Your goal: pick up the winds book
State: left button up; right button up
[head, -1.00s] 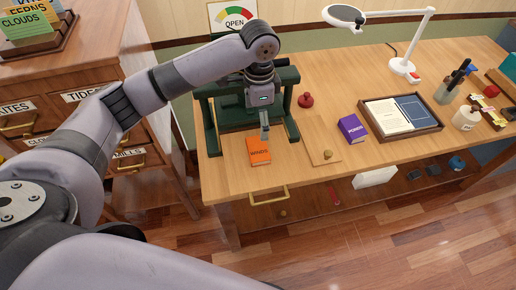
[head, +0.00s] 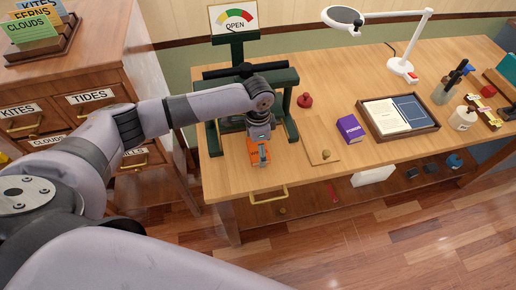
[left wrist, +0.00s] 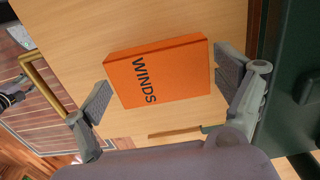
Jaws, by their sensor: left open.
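The orange winds book (left wrist: 160,72) lies flat on the wooden table in the left wrist view, its title facing up. In the head view the book (head: 254,158) is partly hidden under my left gripper (head: 262,156). In the left wrist view my left gripper (left wrist: 165,90) is open, with one finger on each side of the book. Gaps show between the fingers and the book, so they look apart from it. My right gripper is not in view.
A dark green press (head: 287,78) stands just behind the book. A purple book (head: 350,129), a red knob (head: 305,100) and an open case (head: 434,124) are to the right. The table's front edge with a brass handle (head: 268,196) is close to the book.

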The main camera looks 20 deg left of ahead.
pick_arm(q)
jog(key=c, duration=1)
jog(key=shift+o, duration=0.2)
jog(key=shift+r, duration=0.1)
